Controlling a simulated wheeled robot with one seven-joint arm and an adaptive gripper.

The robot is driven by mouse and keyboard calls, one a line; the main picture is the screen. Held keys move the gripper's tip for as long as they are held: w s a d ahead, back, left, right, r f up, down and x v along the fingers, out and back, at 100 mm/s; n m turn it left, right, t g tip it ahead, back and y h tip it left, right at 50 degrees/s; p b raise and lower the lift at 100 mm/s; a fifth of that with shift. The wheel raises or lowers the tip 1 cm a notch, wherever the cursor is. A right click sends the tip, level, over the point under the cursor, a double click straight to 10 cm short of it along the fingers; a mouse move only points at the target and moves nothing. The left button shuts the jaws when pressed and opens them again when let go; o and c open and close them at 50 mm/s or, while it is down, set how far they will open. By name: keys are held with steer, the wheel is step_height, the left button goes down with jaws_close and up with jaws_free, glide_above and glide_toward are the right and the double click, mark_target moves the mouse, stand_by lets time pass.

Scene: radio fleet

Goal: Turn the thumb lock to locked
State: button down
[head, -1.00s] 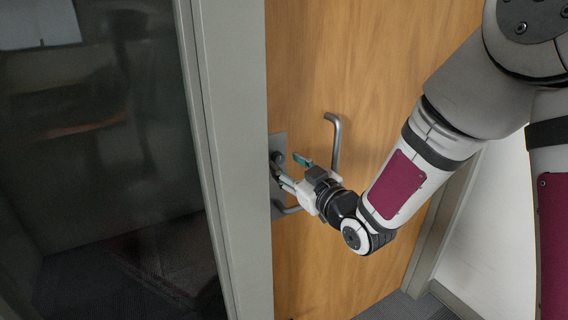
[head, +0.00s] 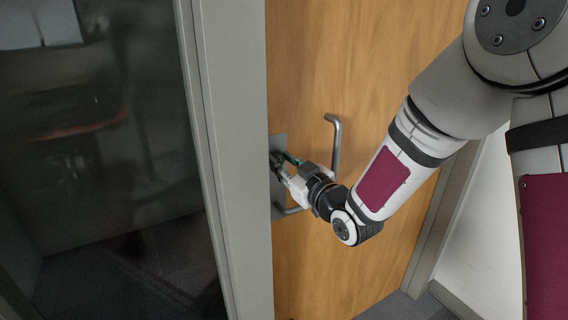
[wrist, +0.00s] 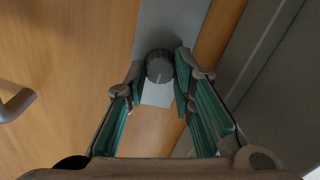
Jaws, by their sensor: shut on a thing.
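The thumb lock (wrist: 159,66) is a dark, ridged round knob with a pale line on its face, pointing roughly down in the wrist view. It sits on a grey metal plate (wrist: 172,18) on the wooden door. My gripper (wrist: 159,72) has its teal-padded fingers at the left and right sides of the knob and is shut on it. In the head view my gripper (head: 281,166) reaches the plate (head: 279,143) near the door's left edge; the fingers mostly hide the knob there.
A vertical pull handle (head: 336,147) stands out from the door right of the plate. A lever handle (head: 291,210) sits below my gripper. The grey door frame (head: 232,150) and a dark glass panel (head: 110,150) are to the left.

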steer(key=m+b, duration=0.1)
steer(key=m, duration=0.4)
steer(key=shift+w, duration=0.1)
steer(key=m, duration=0.3)
steer(key=shift+m+b, duration=0.3)
steer(key=shift+m, duration=0.1)
steer(key=m, duration=0.4)
steer(key=shift+d+m+p, duration=0.1)
steer(key=shift+m+p, duration=0.2)
steer(key=shift+p, duration=0.05)
steer(key=m+t+p, duration=0.1)
steer(key=m, duration=0.4)
steer(key=shift+f+p, duration=0.1)
steer(key=shift+p, duration=0.2)
steer(key=c, duration=1.3)
jaws_free()
steer(key=shift+c, duration=0.2)
